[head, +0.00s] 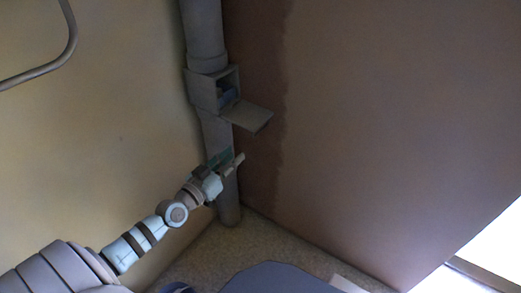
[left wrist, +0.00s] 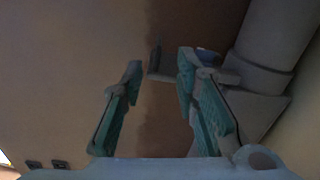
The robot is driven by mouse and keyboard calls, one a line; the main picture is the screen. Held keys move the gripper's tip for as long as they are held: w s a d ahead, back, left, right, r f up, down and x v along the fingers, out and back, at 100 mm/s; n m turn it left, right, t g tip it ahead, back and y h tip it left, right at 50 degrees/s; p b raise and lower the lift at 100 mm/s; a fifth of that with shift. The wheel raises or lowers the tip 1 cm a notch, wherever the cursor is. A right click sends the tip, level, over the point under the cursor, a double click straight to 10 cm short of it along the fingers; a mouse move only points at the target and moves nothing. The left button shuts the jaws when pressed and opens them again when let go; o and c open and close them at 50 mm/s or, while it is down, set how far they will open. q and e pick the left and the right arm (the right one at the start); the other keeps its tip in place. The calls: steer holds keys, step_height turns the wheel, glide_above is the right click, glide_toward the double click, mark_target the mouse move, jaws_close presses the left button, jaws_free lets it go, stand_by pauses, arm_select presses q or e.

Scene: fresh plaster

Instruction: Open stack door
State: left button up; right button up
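The stack is a grey vertical pipe (head: 203,30) in the corner, with a boxy access housing (head: 203,90) partway up. Its door (head: 248,117) stands open, sticking out to the right from the housing's lower edge. Something bluish shows inside the opening. My left gripper (head: 232,157) is below the door, in front of the lower pipe, apart from the door. My right gripper is not in view.
A bent metal rail (head: 70,40) is on the yellowish wall at upper left. The brown wall (head: 380,110) right of the stack is bare, with a darker damp-looking strip beside the pipe. Speckled floor (head: 230,245) lies below. A bright opening (head: 495,250) is at lower right.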

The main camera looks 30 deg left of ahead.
arm_select(q)
steer(key=b, duration=0.2)
glide_toward(260, 130)
steer(key=w, duration=0.5)
steer(key=w+b, duration=0.1)
steer(key=w, duration=0.3)
steer(key=shift+d+f+b, duration=0.2)
steer(key=shift+f+b, duration=0.15)
steer(key=shift+w+r, duration=0.15)
steer(key=shift+w, duration=0.4)
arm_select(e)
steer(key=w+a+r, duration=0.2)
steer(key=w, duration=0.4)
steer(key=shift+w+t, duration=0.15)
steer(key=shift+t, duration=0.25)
arm_select(q)
steer(key=shift+c, duration=0.2)
jaws_close()
